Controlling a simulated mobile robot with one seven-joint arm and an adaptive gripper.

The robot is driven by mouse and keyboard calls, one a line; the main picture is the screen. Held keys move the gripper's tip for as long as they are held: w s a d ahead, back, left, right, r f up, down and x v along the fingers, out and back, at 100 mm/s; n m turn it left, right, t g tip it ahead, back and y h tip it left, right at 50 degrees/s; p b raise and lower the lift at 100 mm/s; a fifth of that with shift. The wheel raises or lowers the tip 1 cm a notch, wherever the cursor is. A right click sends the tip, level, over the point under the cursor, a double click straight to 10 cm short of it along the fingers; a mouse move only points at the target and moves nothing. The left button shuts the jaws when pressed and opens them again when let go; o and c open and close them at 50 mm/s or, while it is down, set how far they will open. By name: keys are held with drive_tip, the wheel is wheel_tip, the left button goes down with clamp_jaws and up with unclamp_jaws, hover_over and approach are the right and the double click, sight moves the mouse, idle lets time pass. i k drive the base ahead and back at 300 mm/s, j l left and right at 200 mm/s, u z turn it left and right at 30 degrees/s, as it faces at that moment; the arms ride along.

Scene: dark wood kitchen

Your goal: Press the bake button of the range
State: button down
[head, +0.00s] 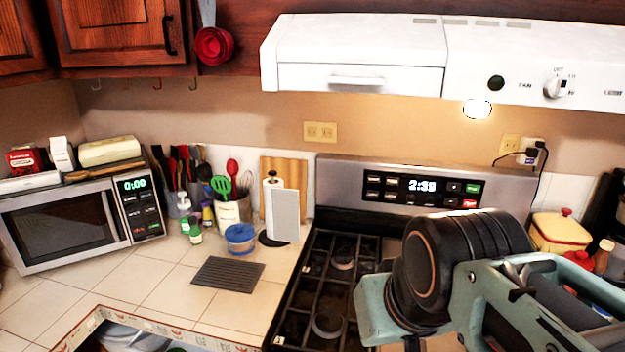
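The range's steel control panel (345,182) stands upright at the back of the stove, behind the black cooktop grates (330,270). A dark display reads about 2:39, with small black buttons on its left (382,187) and black, green and red buttons on its right (463,188). The button labels are too small to read, so I cannot tell which is bake. My arm crosses the lower right in front of the range and hides part of the cooktop and the panel's lower right. I cannot make out my gripper's fingers.
A white range hood (360,60) overhangs the range. A yellow canister (557,232) stands right of the range.

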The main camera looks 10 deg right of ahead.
sight(371, 178)
drive_tip(key=i+j, duration=0.15)
drive_tip(key=j, duration=0.15)
drive_tip(key=i+j+z, duration=0.1)
drive_tip(key=j, duration=0.2)
drive_tip(key=i+j, duration=0.2)
drive_tip(key=j, duration=0.15)
drive_tip(key=i+j+z, duration=0.1)
drive_tip(key=j, duration=0.2)
drive_tip(key=i, duration=0.05)
